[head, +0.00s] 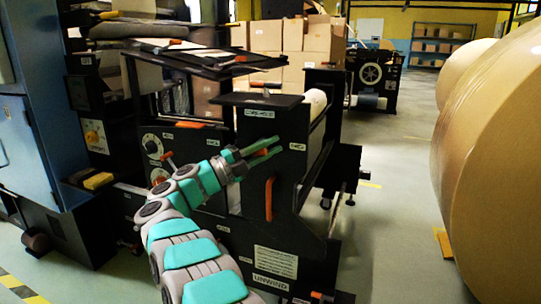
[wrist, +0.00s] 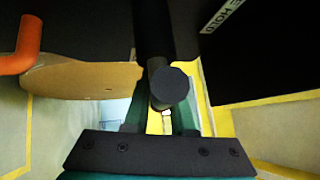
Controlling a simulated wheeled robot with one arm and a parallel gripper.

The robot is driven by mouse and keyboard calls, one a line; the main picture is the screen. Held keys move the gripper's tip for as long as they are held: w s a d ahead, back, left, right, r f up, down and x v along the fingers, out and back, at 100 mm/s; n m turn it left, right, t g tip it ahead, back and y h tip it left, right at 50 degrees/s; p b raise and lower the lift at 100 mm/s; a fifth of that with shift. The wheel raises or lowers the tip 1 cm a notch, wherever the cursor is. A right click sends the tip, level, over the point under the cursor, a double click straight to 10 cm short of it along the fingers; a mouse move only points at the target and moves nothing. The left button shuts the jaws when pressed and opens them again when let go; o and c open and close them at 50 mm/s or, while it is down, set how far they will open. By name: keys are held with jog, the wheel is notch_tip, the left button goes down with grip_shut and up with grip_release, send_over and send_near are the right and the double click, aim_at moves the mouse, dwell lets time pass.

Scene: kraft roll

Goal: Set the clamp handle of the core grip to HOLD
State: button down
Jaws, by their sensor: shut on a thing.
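The black machine labelled UNWIND (head: 275,262) stands in the middle of the head view. My gripper (head: 266,148) reaches across to its side panel, near the top. In the wrist view my gripper (wrist: 158,120) is shut on a dark bar with a faceted round end, which looks like the clamp handle (wrist: 171,86). A label whose readable part ends in HOLD (wrist: 222,14) sits to the upper right of the bar. In the head view my fingers partly cover this spot, and I cannot read the handle's setting.
An orange grab handle (head: 268,199) is on the panel below my gripper; an orange handle (wrist: 28,45) also shows at the left of the wrist view. Large kraft rolls (head: 495,150) stand at the right. Open floor (head: 395,215) lies between them and the machine.

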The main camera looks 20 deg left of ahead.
jog(key=shift+w+a+r+n+t+y+p, duration=0.15)
jog(key=shift+a+r+n+t+y, duration=0.5)
jog(key=shift+n+t+y, duration=2.35)
jog(key=shift+a+r+n+t+y+p, duration=0.35)
jog(key=shift+a+n+t+y, duration=0.7)
jog(key=shift+n+y, duration=3.8)
jog(key=shift+w+a+r+n+t+y+p, duration=0.1)
jog(key=shift+a+r+n+t+y, duration=1.15)
jog(key=shift+n, duration=5)
jog(key=shift+d+f+n+t+y, duration=0.4)
jog(key=shift+d+f+t+y, duration=0.25)
jog(key=shift+t+y, duration=0.2)
jog(key=c, duration=0.8)
grip_release()
jog(key=shift+a, duration=0.1)
jog(key=shift+o, duration=0.2)
jog(key=shift+f, duration=0.1)
jog(key=v, duration=0.7)
jog(key=shift+s+f, duration=0.3)
